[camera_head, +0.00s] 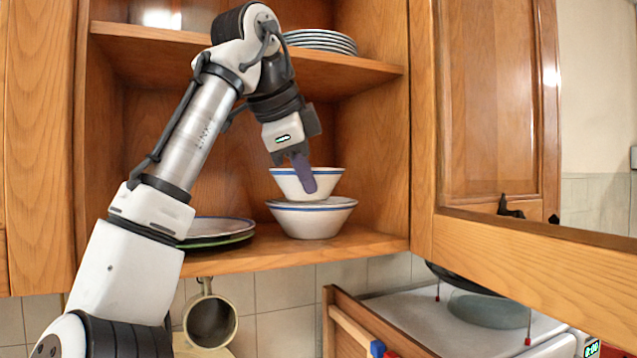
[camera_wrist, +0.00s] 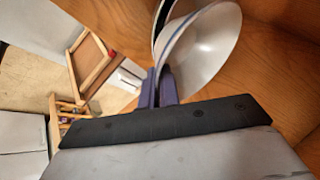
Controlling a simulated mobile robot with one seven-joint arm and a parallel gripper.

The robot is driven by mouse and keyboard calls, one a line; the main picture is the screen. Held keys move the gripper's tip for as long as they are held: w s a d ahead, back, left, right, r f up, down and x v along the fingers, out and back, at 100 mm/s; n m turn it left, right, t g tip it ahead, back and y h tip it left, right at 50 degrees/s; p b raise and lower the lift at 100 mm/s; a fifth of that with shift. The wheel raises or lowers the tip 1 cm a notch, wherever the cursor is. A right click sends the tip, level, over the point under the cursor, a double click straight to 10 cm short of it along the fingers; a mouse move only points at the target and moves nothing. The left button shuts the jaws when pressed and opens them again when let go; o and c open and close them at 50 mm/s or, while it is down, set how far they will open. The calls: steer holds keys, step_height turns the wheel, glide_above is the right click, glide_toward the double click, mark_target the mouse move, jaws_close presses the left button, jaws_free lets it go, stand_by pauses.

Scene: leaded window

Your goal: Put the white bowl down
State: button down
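The white bowl (camera_head: 286,183), with a blue band at its rim, is upright just over a second, wider white bowl (camera_head: 312,222) on the lower cupboard shelf. Its base is at the lower bowl's rim line; I cannot tell whether the two touch. My gripper (camera_head: 304,176) reaches down from above with its purple fingers at the near rim of the upper bowl. In the wrist view, the fingers (camera_wrist: 160,88) are close together at the bowl's wall, and the bowl (camera_wrist: 207,45) shows its pale inside. The gripper appears shut on that wall; the exact contact is partly hidden.
Stacked plates (camera_head: 215,228) lie left of the bowls on the lower shelf (camera_head: 300,253). More plates (camera_head: 322,41) are on the upper shelf (camera_head: 150,45), close to my arm. An open cupboard door (camera_head: 495,110) stands at the right. A pot (camera_head: 210,320) hangs below.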

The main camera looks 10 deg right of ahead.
mark_target(323, 195)
steer(key=shift+w+d, duration=1.15)
steer(key=shift+d, duration=0.1)
steer(key=shift+w+d+f, duration=0.1)
steer(key=shift+w+f, duration=0.05)
steer(key=shift+f, duration=0.6)
steer(key=c, duration=1.7)
jaws_free()
steer(key=shift+o, duration=0.3)
